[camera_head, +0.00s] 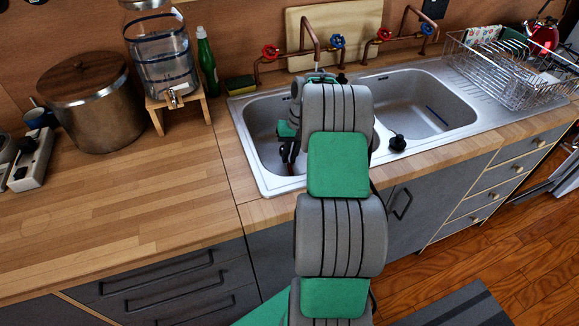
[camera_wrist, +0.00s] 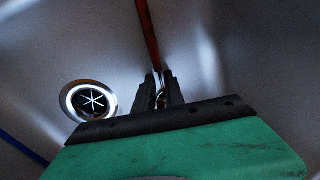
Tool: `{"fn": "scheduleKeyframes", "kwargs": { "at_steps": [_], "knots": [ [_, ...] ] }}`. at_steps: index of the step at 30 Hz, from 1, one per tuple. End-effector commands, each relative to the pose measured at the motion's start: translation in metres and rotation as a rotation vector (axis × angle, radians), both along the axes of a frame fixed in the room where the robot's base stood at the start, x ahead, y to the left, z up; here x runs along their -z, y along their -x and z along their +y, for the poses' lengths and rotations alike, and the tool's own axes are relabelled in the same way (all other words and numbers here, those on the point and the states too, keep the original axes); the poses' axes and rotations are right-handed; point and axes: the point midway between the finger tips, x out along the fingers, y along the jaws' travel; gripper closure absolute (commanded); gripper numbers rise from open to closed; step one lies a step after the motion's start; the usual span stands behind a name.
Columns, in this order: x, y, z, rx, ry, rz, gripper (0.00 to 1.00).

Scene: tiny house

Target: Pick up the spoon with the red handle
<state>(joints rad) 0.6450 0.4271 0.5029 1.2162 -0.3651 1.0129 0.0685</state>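The spoon with the red handle (camera_wrist: 148,35) shows in the wrist view, its handle running up to the top edge. A bit of its metal shows between the fingers of my gripper (camera_wrist: 160,76). The two dark fingers stand close together, one on each side of the spoon, and look shut on it. In the head view my gripper (camera_head: 289,151) is down inside the left basin of the sink (camera_head: 262,122), partly hidden by my arm. The spoon cannot be made out there. I cannot tell whether the spoon touches the basin.
A round drain (camera_wrist: 90,100) lies left of the fingers, with a thin blue strip (camera_wrist: 22,148) at lower left. Red and blue taps (camera_head: 270,52) stand behind the sink. A dish rack (camera_head: 500,75) is at right, a water dispenser (camera_head: 160,55) at left. The left counter is mostly clear.

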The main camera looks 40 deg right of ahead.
Motion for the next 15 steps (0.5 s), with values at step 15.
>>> {"fn": "scheduleKeyframes", "kwargs": {
  "at_steps": [15],
  "knots": [
    [-0.0006, -0.0006, 0.0012, -0.003, 0.0, -0.001, 1.0]
  ]
}}
